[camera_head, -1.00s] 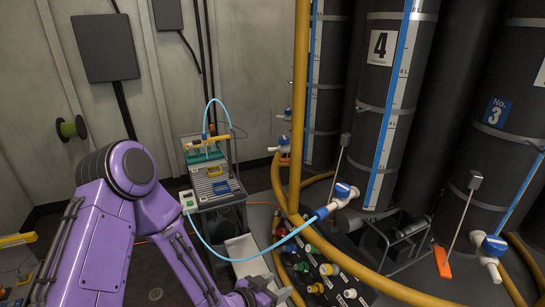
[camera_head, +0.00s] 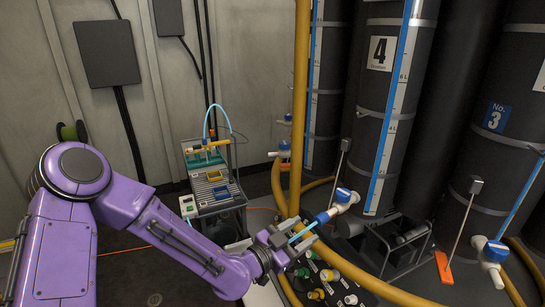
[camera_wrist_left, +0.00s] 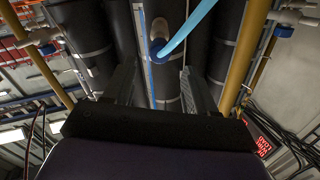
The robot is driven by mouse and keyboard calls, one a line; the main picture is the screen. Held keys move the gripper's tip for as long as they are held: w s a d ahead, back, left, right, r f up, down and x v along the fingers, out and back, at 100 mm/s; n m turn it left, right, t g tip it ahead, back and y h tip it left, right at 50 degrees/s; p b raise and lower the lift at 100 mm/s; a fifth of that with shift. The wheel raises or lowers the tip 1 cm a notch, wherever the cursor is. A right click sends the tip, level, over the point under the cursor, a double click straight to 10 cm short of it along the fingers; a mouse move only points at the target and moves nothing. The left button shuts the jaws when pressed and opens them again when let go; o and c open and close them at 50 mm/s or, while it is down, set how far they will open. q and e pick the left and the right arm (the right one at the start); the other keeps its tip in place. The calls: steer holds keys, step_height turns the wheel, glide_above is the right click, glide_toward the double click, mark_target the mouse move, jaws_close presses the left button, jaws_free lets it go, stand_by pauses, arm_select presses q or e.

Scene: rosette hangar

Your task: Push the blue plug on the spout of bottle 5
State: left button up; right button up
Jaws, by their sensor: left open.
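The blue plug (camera_head: 322,217) is on the end of a light-blue hose, at the mouth of a white spout (camera_head: 339,208) with a blue-topped valve (camera_head: 345,195). I cannot tell how far the plug is seated. My left gripper (camera_head: 298,236) is open, just left of and below the plug, with the hose near its fingers. In the left wrist view, the plug (camera_wrist_left: 158,48) lies ahead, between the directions of the two spread fingers (camera_wrist_left: 160,90), apart from them. My right gripper is out of view.
A yellow pipe (camera_head: 298,100) stands just left of the spout. A rack of coloured connectors (camera_head: 325,275) sits below the gripper. A cart with instruments (camera_head: 215,185) stands at the left. Bottle 3 (camera_head: 500,140) has its own spout (camera_head: 490,250) at the right.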

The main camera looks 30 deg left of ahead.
mark_target(317, 222)
arm_select(q)
steer(key=b+x, duration=0.1)
steer(key=x, duration=0.5)
steer(key=shift+w+d, duration=0.15)
steer(key=shift+w, duration=0.15)
steer(key=shift+f+b, duration=0.1)
steer(key=shift+b, duration=0.35)
stand_by(0.5)
jaws_close()
steer(key=shift+s, duration=0.15)
steer(key=shift+v, duration=2.95)
